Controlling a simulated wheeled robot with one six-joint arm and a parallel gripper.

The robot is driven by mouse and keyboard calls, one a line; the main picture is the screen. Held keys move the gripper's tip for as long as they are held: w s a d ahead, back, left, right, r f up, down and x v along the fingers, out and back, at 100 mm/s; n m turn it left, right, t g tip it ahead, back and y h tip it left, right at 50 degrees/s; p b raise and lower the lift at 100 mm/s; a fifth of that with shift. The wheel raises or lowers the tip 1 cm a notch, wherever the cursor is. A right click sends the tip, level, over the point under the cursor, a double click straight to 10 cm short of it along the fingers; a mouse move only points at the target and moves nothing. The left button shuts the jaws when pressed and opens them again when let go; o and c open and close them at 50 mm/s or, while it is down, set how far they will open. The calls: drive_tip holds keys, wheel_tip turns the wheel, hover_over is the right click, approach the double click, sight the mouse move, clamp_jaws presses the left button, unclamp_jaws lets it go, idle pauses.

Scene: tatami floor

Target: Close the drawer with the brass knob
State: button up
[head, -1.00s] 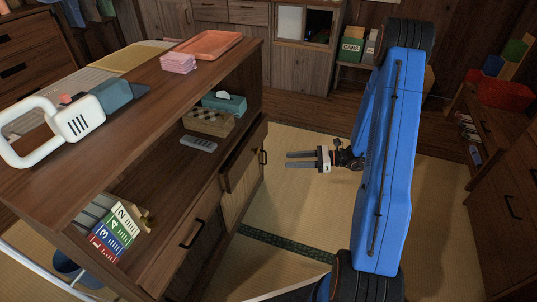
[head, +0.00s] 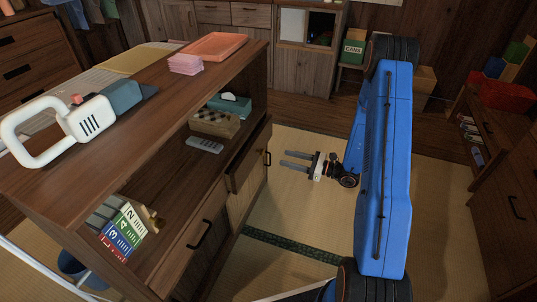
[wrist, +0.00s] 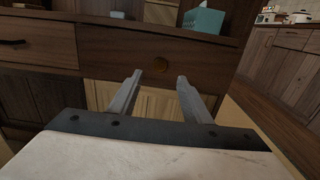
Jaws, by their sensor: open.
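The drawer with the brass knob (wrist: 161,64) has a dark wooden front (wrist: 110,48) in the wrist view. In the head view this far drawer (head: 248,160) of the long wooden cabinet stands partly pulled out; its knob cannot be made out there. My gripper (head: 282,159) is open and empty, its two fingers pointing at the cabinet's front side. In the wrist view the spread fingertips (wrist: 159,77) lie just below the knob on either side, seemingly short of the front; contact cannot be told.
A neighbouring drawer with a black handle (head: 200,235) is on the near side. A teal tissue box (head: 231,103), a checkered box (head: 214,122) and a remote (head: 204,144) lie on the cabinet shelf. Tatami floor (head: 305,210) is clear around my gripper.

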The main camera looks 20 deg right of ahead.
drive_tip(key=x, duration=0.9)
drive_tip(key=shift+w+a, duration=0.2)
drive_tip(key=shift+a, duration=0.1)
clamp_jaws()
